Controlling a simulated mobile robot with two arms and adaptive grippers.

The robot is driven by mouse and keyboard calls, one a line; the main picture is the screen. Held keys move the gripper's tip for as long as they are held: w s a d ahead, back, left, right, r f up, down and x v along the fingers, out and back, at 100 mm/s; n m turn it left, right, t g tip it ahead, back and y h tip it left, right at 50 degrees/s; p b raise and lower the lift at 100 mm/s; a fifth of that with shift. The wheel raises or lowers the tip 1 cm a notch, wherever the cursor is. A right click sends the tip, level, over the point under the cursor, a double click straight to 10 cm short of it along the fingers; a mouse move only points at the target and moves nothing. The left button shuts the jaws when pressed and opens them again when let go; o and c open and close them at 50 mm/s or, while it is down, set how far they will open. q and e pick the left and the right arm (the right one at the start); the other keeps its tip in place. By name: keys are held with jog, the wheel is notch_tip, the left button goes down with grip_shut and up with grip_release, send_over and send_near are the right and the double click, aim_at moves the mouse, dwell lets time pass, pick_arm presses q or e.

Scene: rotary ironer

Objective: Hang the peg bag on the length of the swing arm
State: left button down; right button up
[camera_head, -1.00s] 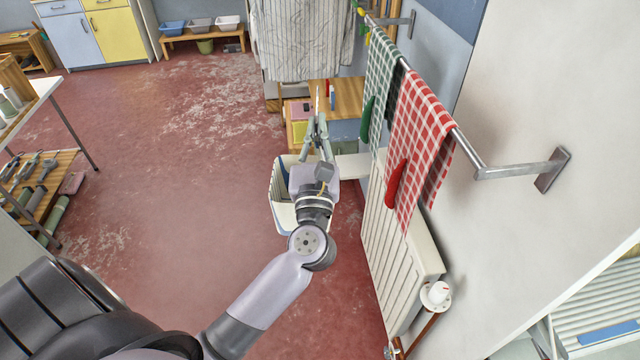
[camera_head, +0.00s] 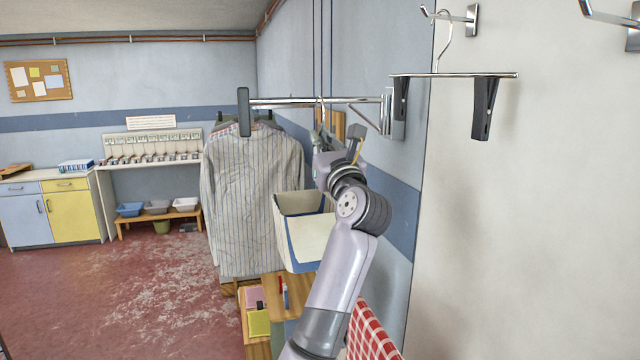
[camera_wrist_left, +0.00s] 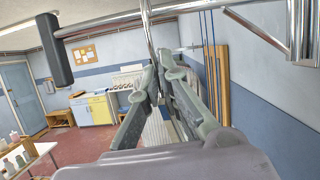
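The peg bag (camera_head: 305,235), white with blue edges, hangs below my left gripper (camera_head: 323,140) in the head view. The swing arm (camera_head: 310,102) is a chrome double bar reaching left from the wall to a black end piece. In the left wrist view my left gripper (camera_wrist_left: 165,70) is shut on the bag's thin metal hook (camera_wrist_left: 150,35), whose stem crosses the swing arm (camera_wrist_left: 105,30) and leaves the top of the frame. In the head view the hook is at bar height; I cannot tell whether it is over or touching the bar. My right gripper is out of view.
A clip hanger (camera_head: 455,75) hangs on a wall hook at right. Striped shirts (camera_head: 245,190) hang behind the bag. A wooden shelf (camera_head: 290,290) stands below, and a red checked cloth (camera_head: 370,335) hangs low by my arm. Open floor lies left.

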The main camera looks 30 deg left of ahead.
pick_arm(q)
jog(key=r, duration=0.2)
jog(key=w+r, duration=0.1)
jog(key=shift+d, duration=0.3)
jog(key=shift+r, duration=0.2)
jog(key=shift+d+p, duration=0.1)
jog(key=shift+p, duration=0.2)
jog(key=shift+w+a, duration=0.6)
jog(key=shift+a, duration=0.15)
jog(key=shift+w+a, duration=0.6)
jog(key=shift+a, duration=0.15)
jog(key=shift+w+a+f+b, duration=0.2)
jog(key=shift+f+b, duration=0.1)
jog(key=shift+f, duration=0.25)
jog(key=shift+w+a+f+b, duration=0.2)
jog(key=shift+f+b, duration=0.1)
jog(key=shift+f, duration=0.25)
